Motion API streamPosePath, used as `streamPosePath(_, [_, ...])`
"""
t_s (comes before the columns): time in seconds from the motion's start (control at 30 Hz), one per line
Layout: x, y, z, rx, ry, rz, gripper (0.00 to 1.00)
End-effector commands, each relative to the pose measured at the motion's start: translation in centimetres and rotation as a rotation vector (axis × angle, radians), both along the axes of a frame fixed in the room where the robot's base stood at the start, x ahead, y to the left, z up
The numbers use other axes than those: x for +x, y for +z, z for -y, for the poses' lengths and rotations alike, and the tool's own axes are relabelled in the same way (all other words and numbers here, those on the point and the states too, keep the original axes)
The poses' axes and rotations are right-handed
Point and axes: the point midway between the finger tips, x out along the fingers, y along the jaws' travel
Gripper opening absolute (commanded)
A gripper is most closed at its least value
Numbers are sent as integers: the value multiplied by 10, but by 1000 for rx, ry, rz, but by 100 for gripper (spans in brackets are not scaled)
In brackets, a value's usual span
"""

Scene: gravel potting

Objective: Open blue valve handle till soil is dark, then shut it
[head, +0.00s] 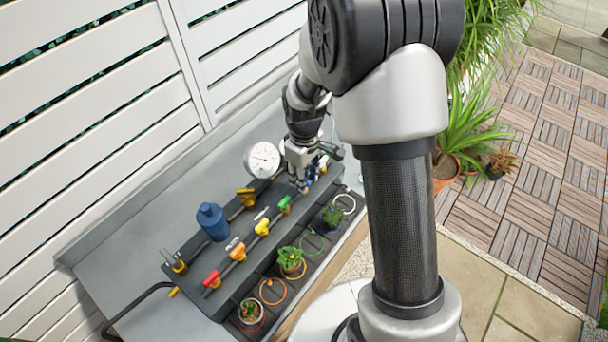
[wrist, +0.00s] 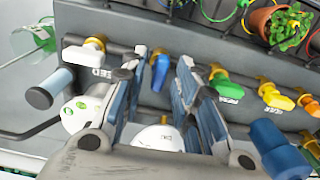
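The blue valve handle (wrist: 160,73) hangs from a brass fitting on the dark manifold (wrist: 215,40) in the wrist view. My gripper (wrist: 162,60) is open, with one finger on each side of the blue handle; I see a gap on both sides and no clear contact. In the head view my gripper (head: 302,180) is over the far right end of the manifold and mostly hides the blue handle. A dark pot with a small plant (head: 333,215) stands in front of that end. Its soil is too small to judge for colour.
Green (head: 284,203), yellow (head: 262,227), orange (head: 237,250) and red (head: 212,279) handles line the manifold. A white handle (wrist: 84,56) is left of the blue one in the wrist view.

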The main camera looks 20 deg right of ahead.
Motion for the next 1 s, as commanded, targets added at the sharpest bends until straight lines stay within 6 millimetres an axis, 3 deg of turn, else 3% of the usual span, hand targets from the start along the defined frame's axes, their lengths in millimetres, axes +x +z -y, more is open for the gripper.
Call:
streamPosePath(0.37, [1,5,0,0,-1,2,31])
streamPosePath(0.47, [2,17,0,0,-1,5,31])
streamPosePath(0.8, [1,88,0,0,-1,5,31])
streamPosePath(1.0, [1,114,0,0,-1,3,31])
